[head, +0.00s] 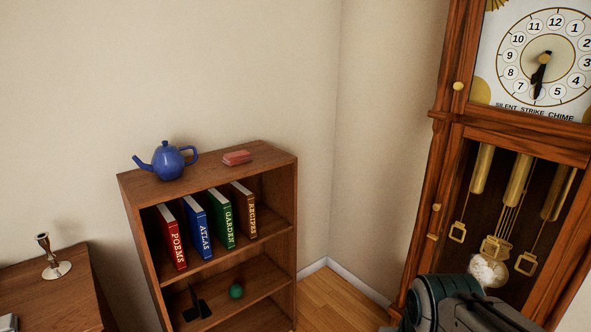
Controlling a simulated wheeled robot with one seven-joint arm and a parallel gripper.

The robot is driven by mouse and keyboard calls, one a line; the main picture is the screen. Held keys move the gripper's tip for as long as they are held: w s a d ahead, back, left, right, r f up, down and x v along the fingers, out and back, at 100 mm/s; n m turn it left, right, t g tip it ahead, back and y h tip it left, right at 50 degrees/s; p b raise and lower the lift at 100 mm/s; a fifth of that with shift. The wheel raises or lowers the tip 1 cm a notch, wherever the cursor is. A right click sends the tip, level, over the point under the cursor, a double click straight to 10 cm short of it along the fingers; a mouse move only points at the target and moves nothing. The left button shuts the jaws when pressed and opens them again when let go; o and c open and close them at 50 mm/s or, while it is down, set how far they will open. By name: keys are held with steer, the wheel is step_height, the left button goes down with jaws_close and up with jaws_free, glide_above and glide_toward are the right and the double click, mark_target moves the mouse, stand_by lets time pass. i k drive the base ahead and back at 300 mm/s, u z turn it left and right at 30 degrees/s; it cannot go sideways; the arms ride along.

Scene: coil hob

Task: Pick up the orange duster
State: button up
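A small reddish-orange block (237,157) lies flat on top of the wooden bookcase, toward its right side. It is the only thing in view near the colour of an orange duster, but I cannot tell for sure that it is one. It sits apart from the blue teapot (168,161) to its left. Part of my dark arm shows at the lower right, in front of the clock and well away from the block. My gripper's fingers are not in view.
The bookcase (275,152) holds books, a green ball (236,291) and a dark bookend-like object (197,304). A candlestick (53,258) stands on a wooden cabinet (35,285) at left. A tall pendulum clock (441,140) stands at right. Floor (335,297) shows between bookcase and clock.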

mark_target(231, 160)
steer(key=z, duration=0.4)
steer(key=i, duration=1.6)
steer(key=u, duration=1.45)
steer(key=i, duration=0.7)
steer(key=u, duration=0.8)
